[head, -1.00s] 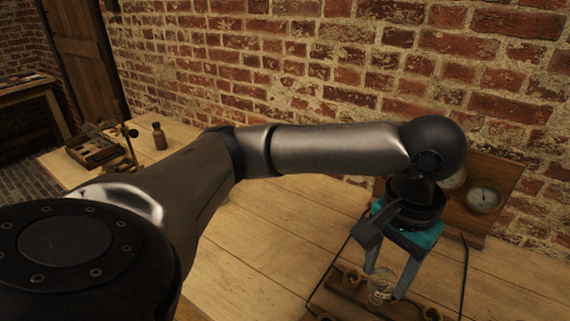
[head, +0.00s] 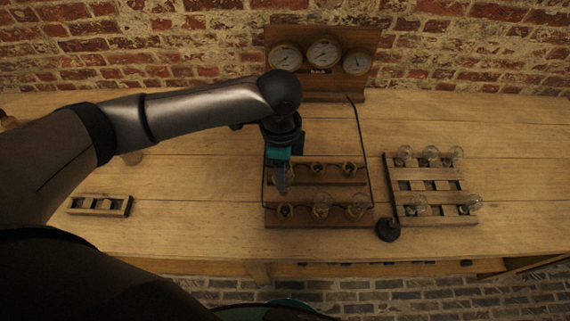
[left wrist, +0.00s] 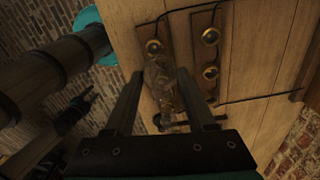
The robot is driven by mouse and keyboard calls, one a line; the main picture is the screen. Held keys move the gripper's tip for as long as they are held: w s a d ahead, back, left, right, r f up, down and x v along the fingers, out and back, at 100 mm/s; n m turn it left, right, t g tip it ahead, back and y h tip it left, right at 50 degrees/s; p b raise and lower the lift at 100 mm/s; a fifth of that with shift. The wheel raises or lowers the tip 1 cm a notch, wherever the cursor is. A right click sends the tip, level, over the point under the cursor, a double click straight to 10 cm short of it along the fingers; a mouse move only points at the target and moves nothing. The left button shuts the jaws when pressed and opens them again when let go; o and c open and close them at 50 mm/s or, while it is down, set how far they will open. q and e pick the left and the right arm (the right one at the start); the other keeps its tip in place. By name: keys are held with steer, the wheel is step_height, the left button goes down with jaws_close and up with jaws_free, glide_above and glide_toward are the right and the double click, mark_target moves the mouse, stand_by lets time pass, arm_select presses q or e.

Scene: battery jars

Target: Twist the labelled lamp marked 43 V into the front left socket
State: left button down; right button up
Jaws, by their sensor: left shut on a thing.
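My left gripper (head: 281,190) is over the left side of the wooden socket board (head: 303,224), behind the front left socket (head: 284,212), which looks empty. In the left wrist view, the fingers (left wrist: 158,78) are shut on a clear glass lamp (left wrist: 157,72); its marking cannot be read. An empty brass socket (left wrist: 153,47) shows just above the lamp there. The front middle socket holds a glass lamp (head: 321,202), and the front right one holds another (head: 357,203). The back middle socket (head: 317,168) and back right socket (head: 347,168) look empty. My right gripper is out of view.
A wooden rack (head: 434,185) with several glass lamps stands to the right, with a dark round object (head: 388,231) at its front left corner. A three-dial gauge panel (head: 323,83) stands behind the board. A small slotted wooden block (head: 99,205) lies left. Table between is clear.

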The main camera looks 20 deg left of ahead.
arm_select(q)
steer(key=m, duration=0.1)
steer(key=m+p, duration=0.2)
steer(key=shift+s+d+f, duration=0.25)
steer(key=shift+s+d, duration=0.05)
steer(key=shift+s, duration=0.1)
steer(key=shift+s+d+f+m+p, duration=0.15)
steer(key=shift+f+m+p, duration=0.1)
steer(key=shift+m, duration=0.35)
steer(key=shift+s+f+m+p, duration=0.15)
steer(key=shift+f+m+p, duration=0.1)
steer(key=shift+m, duration=0.35)
step_height(320, 180, down, 5)
steer(key=b, duration=0.6)
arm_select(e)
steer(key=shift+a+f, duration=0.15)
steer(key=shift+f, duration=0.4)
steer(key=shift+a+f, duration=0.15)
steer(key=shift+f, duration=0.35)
arm_select(q)
steer(key=shift+f, duration=1.15)
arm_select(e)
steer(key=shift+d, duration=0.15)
arm_select(q)
steer(key=shift+f+p, duration=0.1)
steer(key=shift+p, duration=0.2)
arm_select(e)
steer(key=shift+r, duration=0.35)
